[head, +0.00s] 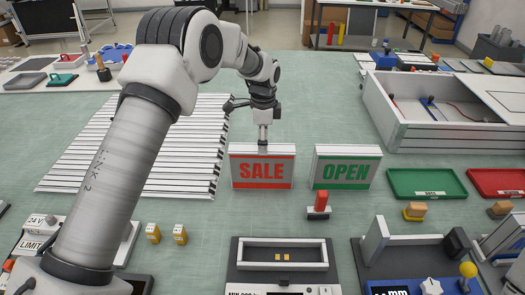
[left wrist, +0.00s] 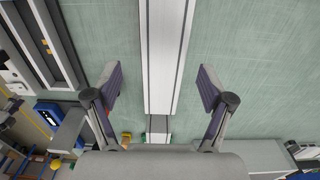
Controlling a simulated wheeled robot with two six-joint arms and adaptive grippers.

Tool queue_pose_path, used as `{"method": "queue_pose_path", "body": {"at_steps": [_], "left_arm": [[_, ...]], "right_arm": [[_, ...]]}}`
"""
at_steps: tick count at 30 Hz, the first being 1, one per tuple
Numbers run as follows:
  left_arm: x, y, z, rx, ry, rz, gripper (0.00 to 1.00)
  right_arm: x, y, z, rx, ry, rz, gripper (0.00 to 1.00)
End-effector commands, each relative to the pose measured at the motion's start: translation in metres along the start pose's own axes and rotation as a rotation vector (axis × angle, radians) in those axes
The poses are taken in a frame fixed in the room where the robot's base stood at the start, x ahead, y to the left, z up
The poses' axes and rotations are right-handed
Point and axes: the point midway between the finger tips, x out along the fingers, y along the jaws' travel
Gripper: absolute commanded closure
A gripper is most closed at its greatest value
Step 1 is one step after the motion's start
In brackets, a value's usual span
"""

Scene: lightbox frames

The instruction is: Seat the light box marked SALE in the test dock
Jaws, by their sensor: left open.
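The light box marked SALE (head: 262,172) stands upright on the green bench, white-framed with red lettering on its face. My left gripper (head: 263,128) is directly above its top edge. In the left wrist view the left gripper (left wrist: 160,80) is open, one finger on each side of the box's white top (left wrist: 166,50), with gaps on both sides. A dock with a pale rectangular frame and two yellow contacts (head: 283,240), apparently the test dock, is at the front centre; its slot is empty. My right gripper is not in view.
The OPEN light box (head: 346,168) stands close to the right of SALE. A red-handled block (head: 319,203) sits in front between them. White frame strips (head: 150,150) lie at left, with two small yellow pieces (head: 166,234) nearby. Green (head: 427,183) and red trays are at right.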

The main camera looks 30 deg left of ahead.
Motion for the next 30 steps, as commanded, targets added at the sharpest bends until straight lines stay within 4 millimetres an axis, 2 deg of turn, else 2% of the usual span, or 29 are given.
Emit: {"method": "queue_pose_path", "body": {"at_steps": [3,10,13,17,24,29,30], "left_arm": [[0.003,0.0,0.0,0.002,-0.001,0.001,0.19],[0.032,-0.002,0.002,0.0,-0.001,0.003,0.19],[0.049,-0.005,0.005,0.0,-0.002,0.004,0.19],[0.071,-0.006,0.004,0.001,-0.001,0.002,0.19],[0.077,-0.006,0.004,0.001,0.001,-0.001,0.19],[0.077,-0.006,0.004,0.001,0.0,-0.001,0.75],[0.077,-0.006,0.004,0.001,0.0,0.0,0.9]], "right_arm": [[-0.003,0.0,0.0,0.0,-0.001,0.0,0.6],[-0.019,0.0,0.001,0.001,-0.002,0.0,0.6],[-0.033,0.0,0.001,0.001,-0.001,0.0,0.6],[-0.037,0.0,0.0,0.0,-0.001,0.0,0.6],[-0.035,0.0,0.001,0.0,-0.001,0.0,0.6],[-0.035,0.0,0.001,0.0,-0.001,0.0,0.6],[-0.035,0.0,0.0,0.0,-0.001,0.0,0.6]]}}
